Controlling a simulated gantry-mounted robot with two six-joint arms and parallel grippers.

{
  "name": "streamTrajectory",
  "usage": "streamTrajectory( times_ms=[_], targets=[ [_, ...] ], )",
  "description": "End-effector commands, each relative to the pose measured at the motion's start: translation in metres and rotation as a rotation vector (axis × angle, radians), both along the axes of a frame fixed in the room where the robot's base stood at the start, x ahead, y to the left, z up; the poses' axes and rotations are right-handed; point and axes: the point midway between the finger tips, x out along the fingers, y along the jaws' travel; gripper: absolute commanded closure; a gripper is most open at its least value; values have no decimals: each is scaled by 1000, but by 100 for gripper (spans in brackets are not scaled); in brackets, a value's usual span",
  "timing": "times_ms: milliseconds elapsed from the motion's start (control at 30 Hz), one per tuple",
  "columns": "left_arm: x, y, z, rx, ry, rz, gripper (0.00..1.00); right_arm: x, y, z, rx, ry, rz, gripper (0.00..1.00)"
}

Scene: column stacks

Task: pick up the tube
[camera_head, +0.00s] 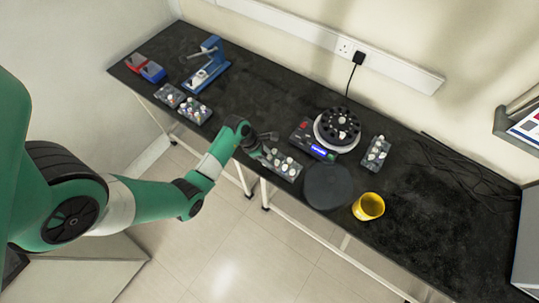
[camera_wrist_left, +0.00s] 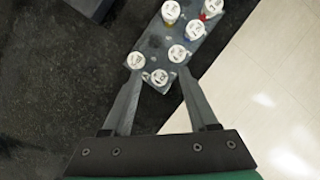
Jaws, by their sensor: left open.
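A grey rack (camera_head: 293,177) with several white-capped tubes stands at the front edge of the black bench in the head view. The rack (camera_wrist_left: 154,40) also fills the top of the left wrist view, with several capped tubes in it. My left gripper (camera_head: 268,141) is at the rack's left end. In the wrist view its open fingers (camera_wrist_left: 160,70) point at the near end of the rack. One white-capped tube (camera_wrist_left: 159,77) shows between the fingers; another cap (camera_wrist_left: 135,60) is by the left fingertip. Contact cannot be told. Which tube is meant is unclear.
A black centrifuge rotor (camera_head: 338,126) with a control box (camera_head: 311,141) stands behind the rack. A dark round disc (camera_head: 328,186), a yellow cup (camera_head: 369,206) and another tube rack (camera_head: 376,152) are to the right. More racks (camera_head: 194,111) and a blue device (camera_head: 208,65) are left.

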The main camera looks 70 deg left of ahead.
Motion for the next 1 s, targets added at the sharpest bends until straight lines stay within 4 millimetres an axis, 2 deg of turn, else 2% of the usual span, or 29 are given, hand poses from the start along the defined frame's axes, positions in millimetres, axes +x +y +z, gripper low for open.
streamTrajectory(
  times_ms=[200, 267, 533, 1000],
  targets=[
    [1, 0, -1, 1, 0, 0, 41, 0, 0, 0, 0, 0, 0, 50],
    [1, 0, -1, 1, 0, 0, 50, 0, 0, 0, 0, 0, 0, 50],
    [1, 0, -1, 1, 0, 0, 98, 0, 0, 0, 0, 0, 0, 50],
    [1, 0, 3, 1, -1, 0, 100, 0, 0, 2, 0, 0, 0, 50]
  ],
)
